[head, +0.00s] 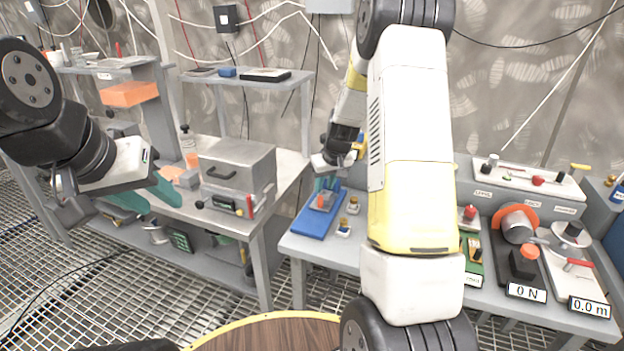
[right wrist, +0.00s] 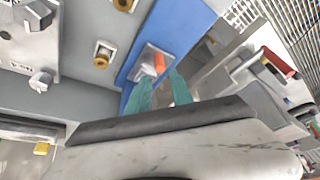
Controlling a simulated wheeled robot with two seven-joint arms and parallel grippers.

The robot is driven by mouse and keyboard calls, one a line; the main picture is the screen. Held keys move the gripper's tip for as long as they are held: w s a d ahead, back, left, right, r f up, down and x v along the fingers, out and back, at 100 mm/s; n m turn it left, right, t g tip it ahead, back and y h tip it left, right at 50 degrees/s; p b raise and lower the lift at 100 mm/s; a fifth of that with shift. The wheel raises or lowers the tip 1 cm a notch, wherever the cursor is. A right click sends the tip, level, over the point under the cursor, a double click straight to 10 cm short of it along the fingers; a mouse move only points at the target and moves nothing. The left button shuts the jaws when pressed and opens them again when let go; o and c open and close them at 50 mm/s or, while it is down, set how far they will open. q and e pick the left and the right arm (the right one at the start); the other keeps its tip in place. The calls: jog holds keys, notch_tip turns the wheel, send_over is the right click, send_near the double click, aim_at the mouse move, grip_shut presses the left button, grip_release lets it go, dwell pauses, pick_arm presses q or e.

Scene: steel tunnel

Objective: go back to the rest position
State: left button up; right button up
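My left gripper (head: 150,200) is at the left of the head view, in front of the workbench. Its two teal fingers are spread and nothing shows between them. My right gripper (head: 327,184) is over the blue board (head: 312,222) on the middle table, with its fingers pointing down. In the right wrist view its teal fingers (right wrist: 161,82) stand apart, with their tips close to a small grey block with an orange part (right wrist: 153,63) on the blue board. I cannot tell whether the fingers touch the block. My right arm hides part of the table.
A grey metal box (head: 237,170) stands on the left bench (head: 290,168), below a shelf (head: 268,78). Two brass fittings, one of them here (head: 343,227), sit beside the blue board. Knobs and gauges, including a red-orange dial (head: 516,222), fill the table's right side.

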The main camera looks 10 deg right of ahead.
jog(key=shift+r, duration=0.1)
jog(key=s+a+r+t+y, duration=0.1)
jog(key=s+a+r, duration=0.1)
jog(key=s+r, duration=0.55)
jog(key=s+a+r, duration=0.3)
jog(key=s+r, duration=0.2)
jog(key=r, duration=0.5)
jog(key=s+a+r, duration=0.1)
jog(key=s+r, duration=0.1)
jog(key=s, duration=0.8)
jog(key=s+a+r+m, duration=0.1)
jog(key=s+r, duration=0.2)
jog(key=s, duration=0.7)
jog(key=shift+s+a+r+m+t, duration=0.15)
jog(key=shift+a+r+m+t, duration=0.15)
jog(key=shift+t, duration=0.1)
